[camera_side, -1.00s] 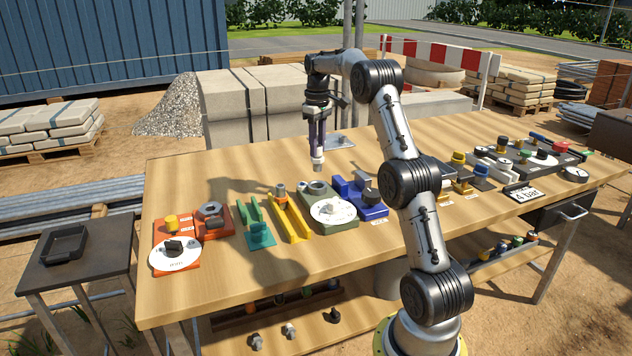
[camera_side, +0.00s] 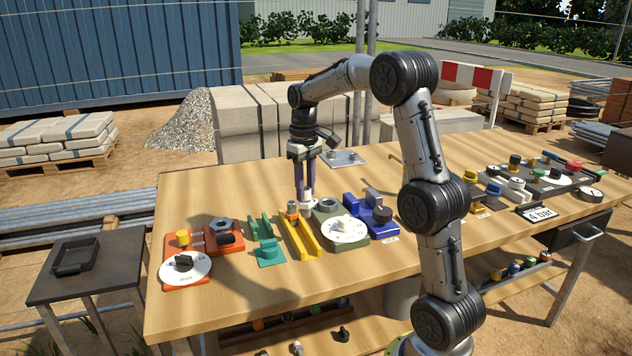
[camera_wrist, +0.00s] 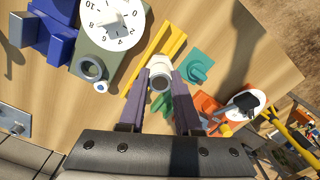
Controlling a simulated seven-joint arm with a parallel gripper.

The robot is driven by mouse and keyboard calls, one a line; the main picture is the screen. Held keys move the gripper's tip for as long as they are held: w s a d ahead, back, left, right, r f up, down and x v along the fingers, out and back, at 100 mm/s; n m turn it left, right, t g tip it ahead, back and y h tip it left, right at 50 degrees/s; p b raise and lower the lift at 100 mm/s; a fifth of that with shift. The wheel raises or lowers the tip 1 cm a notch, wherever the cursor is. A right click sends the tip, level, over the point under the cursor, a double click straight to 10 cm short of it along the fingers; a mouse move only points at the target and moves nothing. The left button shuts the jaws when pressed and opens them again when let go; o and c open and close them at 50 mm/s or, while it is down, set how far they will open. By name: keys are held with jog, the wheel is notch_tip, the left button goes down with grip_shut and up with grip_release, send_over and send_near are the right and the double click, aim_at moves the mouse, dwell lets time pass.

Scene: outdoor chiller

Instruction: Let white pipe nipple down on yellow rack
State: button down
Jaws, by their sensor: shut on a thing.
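The yellow rack (camera_side: 312,244) is a pair of long rails on the wooden table, between the teal holder and the green gauge block. My gripper (camera_side: 307,202) points down at this far end, shut on the white pipe nipple (camera_wrist: 160,65). In the wrist view the nipple sits between the purple fingertips, its grey round opening facing the camera, with the yellow rack (camera_wrist: 172,47) just beyond it. I cannot tell whether the nipple touches the rack.
The teal holder (camera_side: 268,251) stands left of the rack, and the green block with a white dial (camera_side: 344,230) close on its right. A blue block (camera_side: 368,212) and an orange block with a dial (camera_side: 187,270) lie farther out. The table front is clear.

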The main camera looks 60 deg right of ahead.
aim_at(304, 216)
jog(key=shift+w+a+r, duration=0.2)
jog(key=shift+a, duration=0.1)
jog(key=shift+f, duration=0.1)
jog(key=shift+f, duration=2.45)
jog(key=shift+f, duration=0.35)
jog(key=shift+f, duration=1.15)
jog(key=shift+f, duration=0.65)
jog(key=shift+f, duration=0.3)
